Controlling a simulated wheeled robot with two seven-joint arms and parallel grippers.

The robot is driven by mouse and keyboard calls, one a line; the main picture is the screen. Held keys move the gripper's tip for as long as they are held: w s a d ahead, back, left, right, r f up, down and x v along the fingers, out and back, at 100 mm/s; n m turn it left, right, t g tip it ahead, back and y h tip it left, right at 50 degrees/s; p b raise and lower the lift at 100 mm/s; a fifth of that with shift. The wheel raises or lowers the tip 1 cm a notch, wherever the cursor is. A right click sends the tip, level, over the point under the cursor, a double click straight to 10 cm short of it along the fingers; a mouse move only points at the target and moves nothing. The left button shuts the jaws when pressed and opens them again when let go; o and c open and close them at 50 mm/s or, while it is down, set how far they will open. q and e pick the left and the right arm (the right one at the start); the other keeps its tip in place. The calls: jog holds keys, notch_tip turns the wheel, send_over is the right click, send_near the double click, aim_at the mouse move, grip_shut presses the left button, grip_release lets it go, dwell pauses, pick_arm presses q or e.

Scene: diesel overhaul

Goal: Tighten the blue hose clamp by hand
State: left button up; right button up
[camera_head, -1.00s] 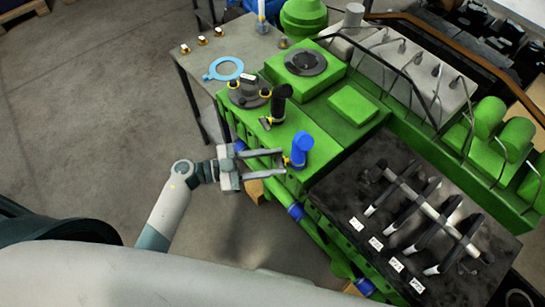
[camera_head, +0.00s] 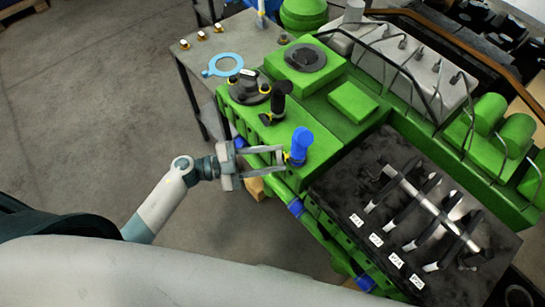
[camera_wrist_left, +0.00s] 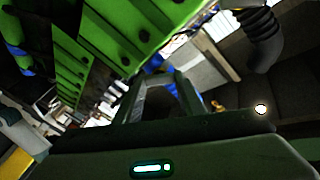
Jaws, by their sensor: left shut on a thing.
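A blue hose elbow (camera_head: 302,143) stands upright on the green engine block's near edge. The blue hose clamp (camera_head: 289,157) is around its base, with a small yellow part facing my gripper. My left gripper (camera_head: 283,157) reaches in from the left, its fingertips at this clamp and shut on it. The fingertips partly hide the clamp. In the left wrist view, the two fingers of my left gripper (camera_wrist_left: 160,78) point at a bluish patch between their tips; the clamp's detail is too dark to tell there. My right gripper is not in view.
A black hose elbow (camera_head: 279,100) with yellow-tabbed clamps stands just behind. A black tray (camera_head: 340,185) with labelled parts lies to the right on the green engine (camera_head: 352,103). A grey table (camera_head: 190,62) holds a light-blue ring (camera_head: 222,66).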

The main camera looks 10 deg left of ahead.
pick_arm(q)
jog(key=o, duration=1.1)
jog(key=shift+c, duration=0.2)
jog(key=shift+a, duration=0.15)
jog(key=b+v, duration=0.4)
jog(key=v, duration=1.3)
jog(key=shift+a+b, duration=0.15)
jog(key=shift+b, duration=0.25)
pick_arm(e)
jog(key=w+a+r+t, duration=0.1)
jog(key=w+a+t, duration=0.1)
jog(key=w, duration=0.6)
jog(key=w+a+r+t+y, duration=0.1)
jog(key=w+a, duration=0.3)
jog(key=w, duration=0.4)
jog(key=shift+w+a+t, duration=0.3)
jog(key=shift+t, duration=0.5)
pick_arm(q)
jog(key=shift+s, duration=0.1)
